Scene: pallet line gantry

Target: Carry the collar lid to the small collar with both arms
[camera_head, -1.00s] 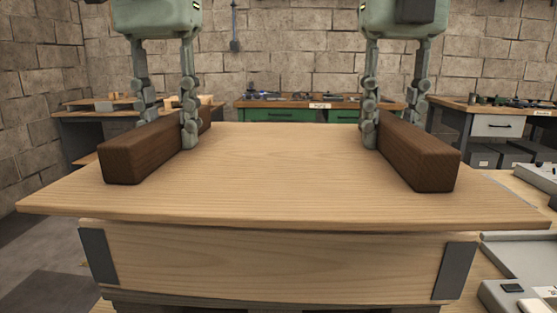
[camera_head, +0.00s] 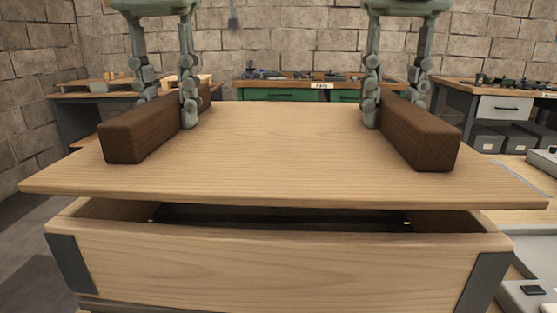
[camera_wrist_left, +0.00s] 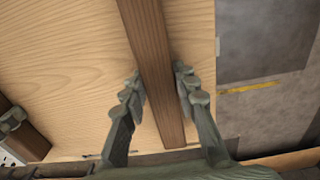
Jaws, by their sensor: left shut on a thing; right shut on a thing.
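The collar lid (camera_head: 280,160) is a flat light-wood board with two dark brown bars along its left and right sides. My left gripper (camera_head: 168,112) is shut on the left bar (camera_head: 150,137); the left wrist view shows its fingers (camera_wrist_left: 158,92) on both sides of the bar (camera_wrist_left: 155,60). My right gripper (camera_head: 393,112) is shut on the right bar (camera_head: 418,135). The lid is held above a light-wood collar (camera_head: 270,262) with dark metal corners. A dark gap shows between the lid's front edge and the collar's rim. The lid hides most of the collar's inside.
A bench with green drawers (camera_head: 275,92) stands at the back. Other benches stand at the back left and back right (camera_head: 505,105). A grey tray and small parts lie at the right edge. Bare floor (camera_head: 30,225) shows at the left.

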